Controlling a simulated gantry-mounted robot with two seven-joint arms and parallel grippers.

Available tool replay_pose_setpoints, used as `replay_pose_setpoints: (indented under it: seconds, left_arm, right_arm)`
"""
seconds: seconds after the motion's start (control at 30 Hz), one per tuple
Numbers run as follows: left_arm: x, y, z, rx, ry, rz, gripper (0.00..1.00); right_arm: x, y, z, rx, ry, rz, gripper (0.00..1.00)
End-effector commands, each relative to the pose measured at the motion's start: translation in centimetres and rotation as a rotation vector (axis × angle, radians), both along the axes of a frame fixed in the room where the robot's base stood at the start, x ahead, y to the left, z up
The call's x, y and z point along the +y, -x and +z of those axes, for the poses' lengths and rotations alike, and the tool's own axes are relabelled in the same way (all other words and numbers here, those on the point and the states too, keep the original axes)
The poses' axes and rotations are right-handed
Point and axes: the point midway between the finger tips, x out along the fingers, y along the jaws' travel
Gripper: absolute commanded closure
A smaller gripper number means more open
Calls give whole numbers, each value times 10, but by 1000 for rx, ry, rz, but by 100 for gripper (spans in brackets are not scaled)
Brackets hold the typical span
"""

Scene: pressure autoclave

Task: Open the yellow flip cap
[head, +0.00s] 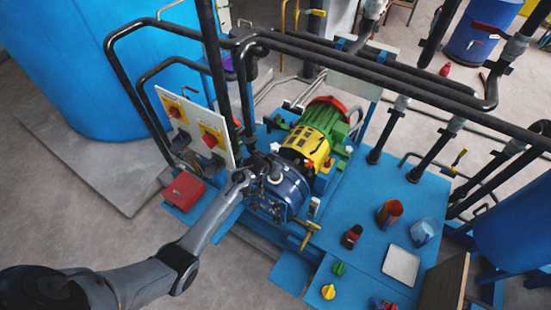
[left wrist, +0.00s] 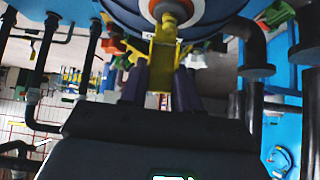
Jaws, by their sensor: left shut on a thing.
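The yellow flip cap (left wrist: 165,52) shows in the left wrist view, below a white and orange ring on the rounded blue housing. My left gripper (left wrist: 162,80) has its two dark purple fingers on either side of the yellow piece and is shut on it. In the head view my left arm reaches in from the lower left to the blue pump housing (head: 287,190). There the fingertips and the cap cannot be made out clearly. My right gripper is in neither view.
A switch panel (head: 183,105) and a red box (head: 184,190) stand close to my left arm. Dark pipes (head: 350,65) cross above the yellow and green motor (head: 314,135). A blue table (head: 350,262) at right holds an orange cup (head: 389,213) and a white tray (head: 401,265).

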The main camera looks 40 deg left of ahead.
Motion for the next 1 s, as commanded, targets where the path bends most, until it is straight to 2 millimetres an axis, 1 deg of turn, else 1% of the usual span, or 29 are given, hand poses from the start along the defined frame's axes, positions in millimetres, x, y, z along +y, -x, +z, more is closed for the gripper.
replay_pose_setpoints:
  seconds: [0.03, 0.13, 0.27, 0.37, 0.6, 0.8, 1.0]
  left_arm:
    - [1, -4, 7, 44, 5, 0, 99]
    - [1, -9, 5, 137, 17, 1, 99]
    - [1, -14, 1, 259, 32, -1, 99]
    - [2, -19, -4, 352, 44, 0, 99]
    - [3, -26, -13, 542, 67, 0, 99]
    - [4, -30, -17, 655, 80, 0, 99]
    - [4, -32, -19, 742, 90, 0, 99]
  right_arm:
    - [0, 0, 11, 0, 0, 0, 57]
    - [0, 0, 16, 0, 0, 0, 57]
    - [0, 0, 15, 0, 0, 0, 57]
    - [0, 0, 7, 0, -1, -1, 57]
    - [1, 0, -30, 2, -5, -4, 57]
    - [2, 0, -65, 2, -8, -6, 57]
    - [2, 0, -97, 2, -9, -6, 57]
